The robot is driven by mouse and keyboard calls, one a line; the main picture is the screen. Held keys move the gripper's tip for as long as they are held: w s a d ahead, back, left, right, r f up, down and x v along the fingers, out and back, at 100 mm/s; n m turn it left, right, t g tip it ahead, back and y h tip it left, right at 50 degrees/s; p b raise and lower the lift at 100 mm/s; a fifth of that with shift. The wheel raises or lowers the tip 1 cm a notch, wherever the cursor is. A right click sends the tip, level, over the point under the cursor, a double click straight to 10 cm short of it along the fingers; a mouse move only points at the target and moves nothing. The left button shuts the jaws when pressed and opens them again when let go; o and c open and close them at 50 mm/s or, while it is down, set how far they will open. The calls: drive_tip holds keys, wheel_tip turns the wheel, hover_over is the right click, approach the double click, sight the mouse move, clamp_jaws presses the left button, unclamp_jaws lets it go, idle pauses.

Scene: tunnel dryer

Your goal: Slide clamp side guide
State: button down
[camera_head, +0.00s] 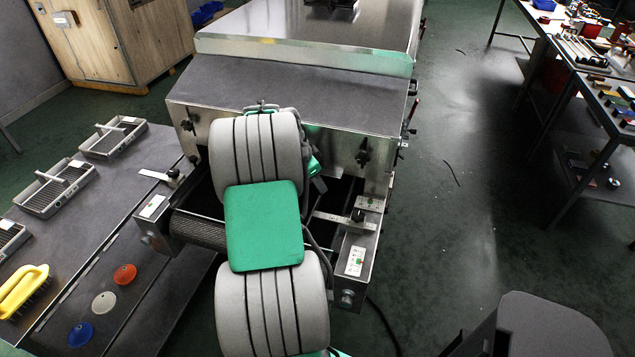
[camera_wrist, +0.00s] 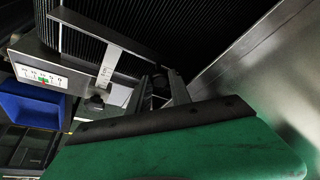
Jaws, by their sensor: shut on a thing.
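The side guide (camera_wrist: 105,38) is a dark, narrow rail beside the black ribbed belt in the wrist view. A marked scale strip (camera_wrist: 106,70) and a black clamp knob (camera_wrist: 95,103) are next to it. In the head view my arm hides the gripper. There, a right clamp knob (camera_head: 358,215) with label (camera_head: 356,261) and a left clamp knob (camera_head: 172,173) flank the infeed.
The dryer housing (camera_head: 290,90) rises behind the infeed, and its metal wall (camera_wrist: 270,75) is close on the right in the wrist view. Floor to the right is mostly clear before a tool bench (camera_head: 590,75).

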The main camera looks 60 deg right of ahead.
drive_tip(key=shift+w+f+b, duration=0.1)
drive_tip(key=shift+f+b, duration=0.05)
drive_tip(key=shift+b, duration=0.15)
drive_tip(key=shift+r, duration=0.2)
drive_tip(key=c, duration=1.5)
unclamp_jaws()
drive_tip(key=v, duration=0.7)
drive_tip(key=shift+w+a+r, duration=0.1)
drive_tip(key=shift+a+r, duration=0.1)
drive_tip(key=shift+r, duration=0.15)
